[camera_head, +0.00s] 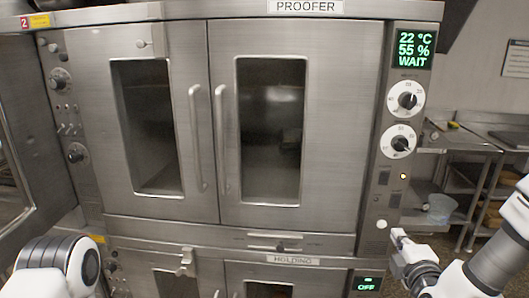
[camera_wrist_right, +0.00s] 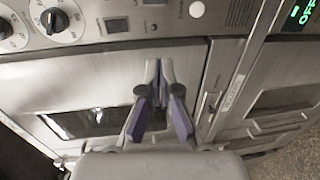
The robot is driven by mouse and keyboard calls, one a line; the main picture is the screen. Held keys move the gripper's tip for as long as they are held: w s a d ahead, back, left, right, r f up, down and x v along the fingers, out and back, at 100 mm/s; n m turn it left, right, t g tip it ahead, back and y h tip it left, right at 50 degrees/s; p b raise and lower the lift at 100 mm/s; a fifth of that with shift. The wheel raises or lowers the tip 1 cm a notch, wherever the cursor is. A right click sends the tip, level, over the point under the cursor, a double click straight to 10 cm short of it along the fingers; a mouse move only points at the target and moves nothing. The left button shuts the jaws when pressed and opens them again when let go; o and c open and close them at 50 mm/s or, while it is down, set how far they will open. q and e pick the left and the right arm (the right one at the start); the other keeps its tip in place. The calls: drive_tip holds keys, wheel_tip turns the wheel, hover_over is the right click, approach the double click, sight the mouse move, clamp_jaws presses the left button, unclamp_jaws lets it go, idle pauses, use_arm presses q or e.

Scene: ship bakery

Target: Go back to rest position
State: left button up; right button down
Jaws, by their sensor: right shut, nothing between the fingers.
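My right gripper (camera_head: 398,240) is at the lower right of the head view, in front of the lower right side of the steel proofer (camera_head: 222,130). In the right wrist view its fingers (camera_wrist_right: 159,80) are together with nothing between them, pointing toward the proofer front. A white link of my left arm (camera_head: 55,268) shows at the lower left of the head view. My left gripper is out of the picture.
The proofer's two windowed doors are closed, with upright handles (camera_head: 221,140) in the middle. Its right panel has dials (camera_head: 404,101) and a green display (camera_head: 412,48) reading WAIT. A holding cabinet (camera_head: 215,270) is below. Steel shelving (camera_head: 465,165) with a bucket (camera_head: 441,208) stands right.

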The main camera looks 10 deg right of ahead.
drive_tip(key=s+a+f+g+y, duration=0.1)
drive_tip(key=s+a+f+g, duration=0.15)
drive_tip(key=f, duration=0.65)
drive_tip(key=s+a+f+g+y, duration=0.15)
drive_tip(key=s+f, duration=0.25)
drive_tip(key=f, duration=0.5)
drive_tip(key=s+a+f+g, duration=0.3)
drive_tip(key=s+f, duration=0.1)
drive_tip(key=f, duration=0.5)
drive_tip(key=s+a+f+m+g, duration=0.1)
drive_tip(key=s+f+m+g, duration=0.3)
drive_tip(key=s+m, duration=0.4)
drive_tip(key=s+a+f+m+g+y, duration=0.1)
drive_tip(key=s+a+f+m+g, duration=0.1)
drive_tip(key=s+f+m+g, duration=0.3)
drive_tip(key=s+f+m, duration=0.1)
drive_tip(key=s+m, duration=0.2)
drive_tip(key=s, duration=0.2)
drive_tip(key=shift+s+a, duration=0.2)
drive_tip(key=shift+s, duration=0.1)
